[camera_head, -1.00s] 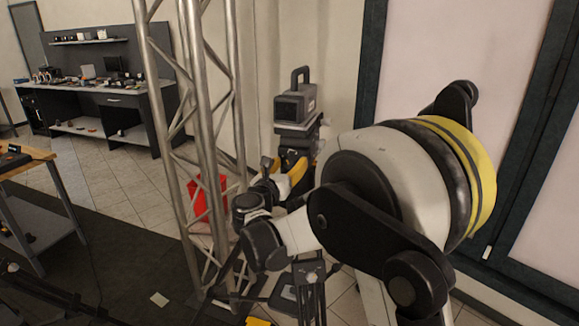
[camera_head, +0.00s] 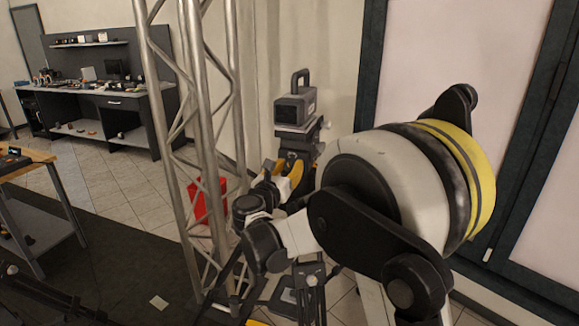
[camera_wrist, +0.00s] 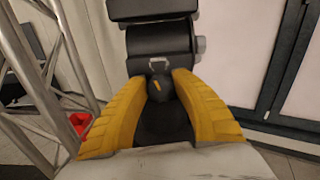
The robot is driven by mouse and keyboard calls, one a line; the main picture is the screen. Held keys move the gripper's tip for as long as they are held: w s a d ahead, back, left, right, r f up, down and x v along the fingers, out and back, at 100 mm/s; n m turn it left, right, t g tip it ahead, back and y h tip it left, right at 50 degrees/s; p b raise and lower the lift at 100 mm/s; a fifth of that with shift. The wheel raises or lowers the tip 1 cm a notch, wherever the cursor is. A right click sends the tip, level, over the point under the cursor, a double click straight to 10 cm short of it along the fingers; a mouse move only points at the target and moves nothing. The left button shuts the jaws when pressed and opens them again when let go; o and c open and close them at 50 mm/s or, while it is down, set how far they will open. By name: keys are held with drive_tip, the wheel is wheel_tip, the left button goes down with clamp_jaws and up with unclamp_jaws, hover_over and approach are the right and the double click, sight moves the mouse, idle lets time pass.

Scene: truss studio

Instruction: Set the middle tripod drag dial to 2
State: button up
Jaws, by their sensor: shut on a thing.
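A dark camera (camera_head: 295,108) with a top handle sits on a black tripod head (camera_head: 305,146). The tripod head also shows in the wrist view (camera_wrist: 160,40), with the camera's underside above it. A small dark round dial (camera_wrist: 158,89) with a yellow-orange mark is on the tripod head's near side. My gripper (camera_wrist: 160,83) has its yellow fingers on either side of the dial, shut on it. In the head view my gripper (camera_head: 291,165) is at the tripod head, and the dial is hidden. No numbers on the dial are readable.
A metal truss (camera_head: 205,130) stands close left of the tripod, with a red object (camera_head: 207,200) behind it. A dark-framed window (camera_head: 450,90) is to the right. A workbench (camera_head: 100,95) with small items stands far left. A wooden-topped table (camera_head: 22,162) is at the left edge.

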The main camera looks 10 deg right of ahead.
drive_tip(key=m, duration=0.4)
drive_tip(key=shift+d+m, duration=0.1)
drive_tip(key=shift+m, duration=1.9)
drive_tip(key=o, duration=1.2)
drive_tip(key=shift+s, duration=0.1)
drive_tip(key=v, duration=1.2)
